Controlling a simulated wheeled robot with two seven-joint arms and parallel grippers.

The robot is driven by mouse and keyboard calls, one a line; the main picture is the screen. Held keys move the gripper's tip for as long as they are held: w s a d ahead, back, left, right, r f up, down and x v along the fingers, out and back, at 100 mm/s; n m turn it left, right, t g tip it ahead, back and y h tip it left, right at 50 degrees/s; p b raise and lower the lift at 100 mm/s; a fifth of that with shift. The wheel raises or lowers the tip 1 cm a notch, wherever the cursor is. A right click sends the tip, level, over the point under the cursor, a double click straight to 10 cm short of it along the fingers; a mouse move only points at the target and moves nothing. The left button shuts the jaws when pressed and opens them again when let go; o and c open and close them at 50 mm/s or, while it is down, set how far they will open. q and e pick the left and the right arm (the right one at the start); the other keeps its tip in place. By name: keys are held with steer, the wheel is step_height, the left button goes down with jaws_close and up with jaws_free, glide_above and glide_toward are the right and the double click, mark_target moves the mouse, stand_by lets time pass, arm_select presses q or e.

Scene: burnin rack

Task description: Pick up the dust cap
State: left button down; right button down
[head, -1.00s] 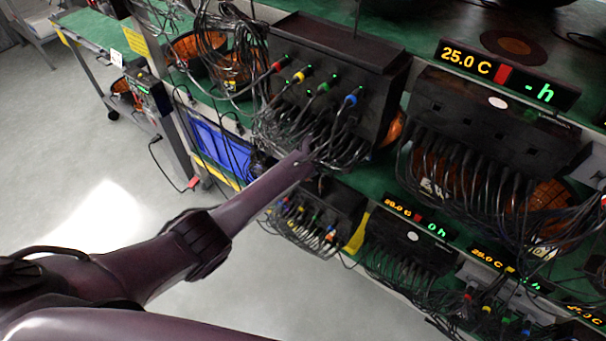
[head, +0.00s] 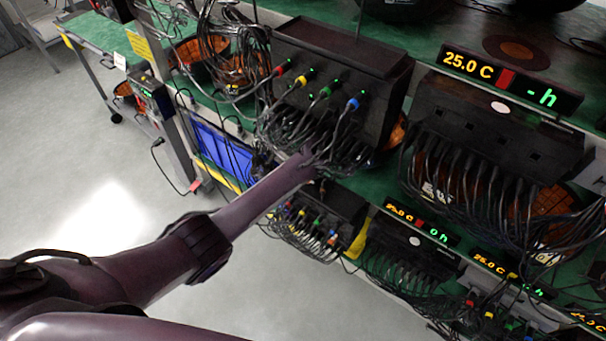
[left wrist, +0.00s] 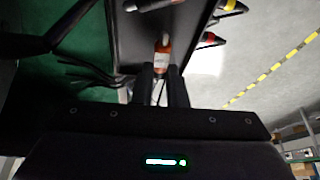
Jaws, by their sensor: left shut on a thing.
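My left gripper (head: 308,156) reaches in from the left to the cable bundle under the front of the upper black unit (head: 342,42). In the left wrist view its two dark fingers (left wrist: 162,72) are shut on a small orange piece with a pale tip, apparently the dust cap (left wrist: 163,57). The cap lies in front of the unit's dark face in that view. In the head view the cap cannot be made out among the cables. My right gripper is not in view.
Red, yellow, green and blue plugs (head: 327,91) sit in the upper unit's face, with black cables hanging close around my gripper. Another black unit (head: 490,120) with many cables stands to the right. A blue bin (head: 218,152) is to the left. The floor at left is clear.

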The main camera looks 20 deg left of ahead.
arm_select(q)
step_height(320, 180, up, 3)
steer(key=shift+w+f+b, duration=0.1)
steer(key=shift+f+b, duration=0.05)
steer(key=shift+b, duration=0.3)
steer(key=s+a, duration=0.3)
steer(key=s, duration=0.5)
steer(key=s+a+b, duration=0.1)
steer(key=s+a, duration=0.2)
steer(key=s, duration=0.6)
steer(key=shift+b, duration=0.3)
steer(key=c, duration=2)
jaws_free()
jaws_close()
steer(key=shift+s+f, duration=0.1)
steer(key=shift+f, duration=0.05)
